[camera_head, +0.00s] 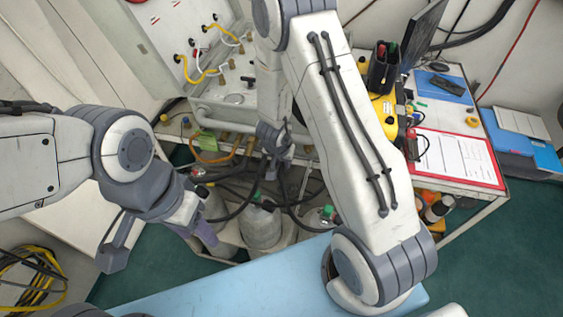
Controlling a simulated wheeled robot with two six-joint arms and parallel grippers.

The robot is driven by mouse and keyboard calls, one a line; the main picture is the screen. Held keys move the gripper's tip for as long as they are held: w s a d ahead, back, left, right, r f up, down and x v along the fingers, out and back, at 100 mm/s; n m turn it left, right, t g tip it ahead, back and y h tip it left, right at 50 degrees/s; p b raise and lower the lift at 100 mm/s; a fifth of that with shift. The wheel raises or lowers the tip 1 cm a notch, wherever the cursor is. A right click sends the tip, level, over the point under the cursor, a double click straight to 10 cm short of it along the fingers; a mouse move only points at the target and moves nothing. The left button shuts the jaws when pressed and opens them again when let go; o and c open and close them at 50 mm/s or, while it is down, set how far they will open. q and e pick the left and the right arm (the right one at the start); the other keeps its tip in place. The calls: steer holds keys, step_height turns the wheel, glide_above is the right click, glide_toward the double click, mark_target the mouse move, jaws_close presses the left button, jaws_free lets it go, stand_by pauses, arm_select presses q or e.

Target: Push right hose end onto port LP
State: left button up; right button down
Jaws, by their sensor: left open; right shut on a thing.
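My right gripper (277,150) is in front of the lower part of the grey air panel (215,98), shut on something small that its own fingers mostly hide. A black hose (247,196) hangs just below these fingers; I cannot make out its end, nor whether it touches a port. The label LP cannot be read, and my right arm covers part of the panel. My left gripper (162,248) is open and empty at the left, well apart from the panel, with its fingers spread wide.
Gas cylinders (261,226) with several black hoses stand below the panel. An orange hose (213,158) hangs left of my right gripper. A side table with a red-framed sheet (452,157) is at the right. A light blue surface (235,283) lies in front.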

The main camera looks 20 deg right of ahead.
steer(key=shift+w+d+r+p, duration=0.1)
steer(key=shift+w+d+p, duration=0.35)
steer(key=shift+w, duration=0.2)
stand_by(0.4)
steer(key=c, duration=0.6)
jaws_free()
steer(key=shift+s, duration=0.1)
steer(key=p+v, duration=0.5)
steer(key=v, duration=0.5)
steer(key=s+a+r+n+y+b, duration=0.3)
steer(key=s+a+r+n, duration=0.1)
steer(key=a, duration=0.5)
steer(key=s+a+r+n+y+b, duration=0.3)
steer(key=s+a+r+n, duration=0.1)
steer(key=a, duration=0.5)
steer(key=s+d+n+g+h+b, duration=0.1)
steer(key=s+n, duration=0.1)
steer(key=s, duration=0.3)
steer(key=s+d+r+n+g+h+b, duration=0.1)
steer(key=s+n, duration=0.1)
steer(key=s, duration=0.3)
steer(key=s+d+r+n+g+b, duration=0.1)
steer(key=s+d+n+b, duration=0.1)
steer(key=s, duration=0.3)
steer(key=shift+s+r+n+h, duration=0.25)
steer(key=shift+n+h, duration=0.15)
steer(key=shift+n, duration=0.1)
